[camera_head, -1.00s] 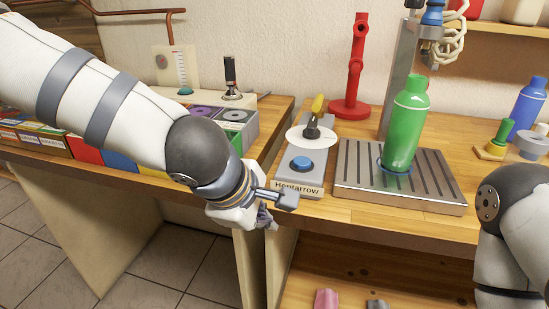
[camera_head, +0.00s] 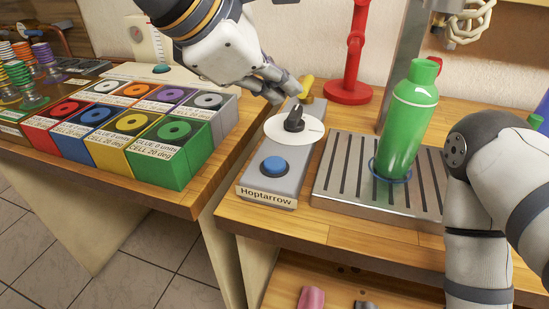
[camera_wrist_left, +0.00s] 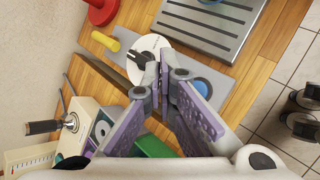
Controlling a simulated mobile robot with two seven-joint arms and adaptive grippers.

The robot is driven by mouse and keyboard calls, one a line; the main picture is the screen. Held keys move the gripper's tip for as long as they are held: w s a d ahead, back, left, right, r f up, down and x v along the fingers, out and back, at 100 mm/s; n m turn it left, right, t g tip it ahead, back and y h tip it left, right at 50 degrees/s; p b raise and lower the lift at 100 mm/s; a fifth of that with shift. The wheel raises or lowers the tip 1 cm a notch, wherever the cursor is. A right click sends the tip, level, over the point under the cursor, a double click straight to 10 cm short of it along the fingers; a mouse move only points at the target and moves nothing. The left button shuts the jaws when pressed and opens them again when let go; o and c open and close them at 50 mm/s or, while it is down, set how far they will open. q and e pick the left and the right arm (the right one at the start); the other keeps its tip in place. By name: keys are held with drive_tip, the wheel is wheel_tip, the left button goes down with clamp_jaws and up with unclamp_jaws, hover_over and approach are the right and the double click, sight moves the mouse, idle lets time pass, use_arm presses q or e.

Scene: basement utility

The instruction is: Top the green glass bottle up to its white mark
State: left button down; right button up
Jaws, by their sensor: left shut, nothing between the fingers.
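The green bottle (camera_head: 408,120), with a white line round its shoulder, stands on the slotted metal drip tray (camera_head: 335,184) inside a blue ring (camera_head: 378,172). Its fill level cannot be made out. Left of it is a grey control box (camera_head: 262,193) labelled "Hoptarrow". The box has a blue button (camera_head: 274,166), a white dial (camera_head: 310,134) with a black knob (camera_head: 294,119), and a yellow handle (camera_head: 306,88). My left gripper (camera_head: 290,92) is shut and empty, above the box near knob and handle. In the left wrist view its fingertips (camera_wrist_left: 165,72) appear over the dial's edge. My right gripper is out of view.
A grey column (camera_head: 402,62) stands behind the bottle. A red stand (camera_head: 352,75) is behind the box. Several coloured boxes (camera_head: 155,150) crowd the left bench, across a gap. My right arm occupies the right side, close to the tray.

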sight(278, 165)
use_arm(q)
wheel_tip(278, 165, down, 9)
drive_tip(key=shift+r+b, duration=0.1)
drive_tip(key=shift+b, duration=0.2)
idle(1.5)
drive_tip(key=shift+f, duration=0.45)
drive_tip(key=shift+f, duration=0.5)
idle(4.8)
